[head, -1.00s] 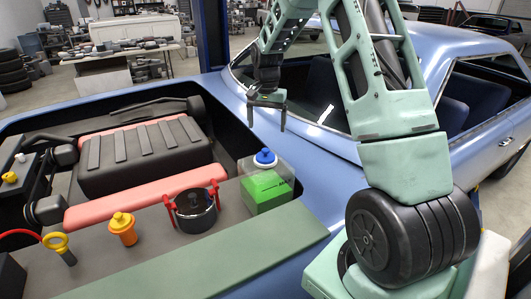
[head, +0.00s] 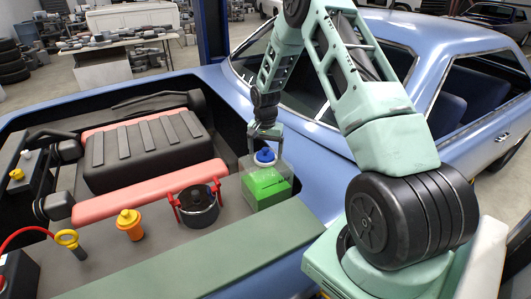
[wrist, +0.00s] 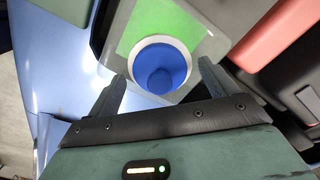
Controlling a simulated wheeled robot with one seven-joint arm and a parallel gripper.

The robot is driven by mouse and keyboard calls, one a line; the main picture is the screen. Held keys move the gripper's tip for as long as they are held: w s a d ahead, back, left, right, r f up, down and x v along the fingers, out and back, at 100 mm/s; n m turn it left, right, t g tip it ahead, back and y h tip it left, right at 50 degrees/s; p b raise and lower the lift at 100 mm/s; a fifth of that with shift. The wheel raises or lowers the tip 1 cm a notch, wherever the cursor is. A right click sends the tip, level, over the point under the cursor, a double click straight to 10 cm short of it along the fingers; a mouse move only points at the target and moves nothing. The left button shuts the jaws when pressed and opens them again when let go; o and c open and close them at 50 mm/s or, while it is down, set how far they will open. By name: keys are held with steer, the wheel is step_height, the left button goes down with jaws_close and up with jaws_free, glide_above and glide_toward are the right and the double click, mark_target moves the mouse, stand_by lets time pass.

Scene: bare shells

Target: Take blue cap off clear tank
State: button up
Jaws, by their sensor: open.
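The clear tank (head: 278,172) stands on the grey ledge of the blue car's open bay, with green contents showing inside. The blue cap (head: 265,156) sits on top of its neck, and in the wrist view the cap (wrist: 161,68) has a white ring around it. My gripper (head: 265,146) is open and empty, pointing down just above the cap. In the wrist view the gripper's two fingertips (wrist: 160,74) are spread on either side of the cap, with gaps on both sides. I cannot tell how far the fingertips are above the cap.
A dark round container (head: 199,208) with red clamps stands left of the tank. An orange cap (head: 130,224) and a yellow ring handle (head: 68,239) are farther left. A salmon bar (head: 150,190) lies behind them. The green front strip (head: 200,255) is clear.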

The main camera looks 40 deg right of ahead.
steer(key=c, duration=1.1)
steer(key=shift+o, duration=0.2)
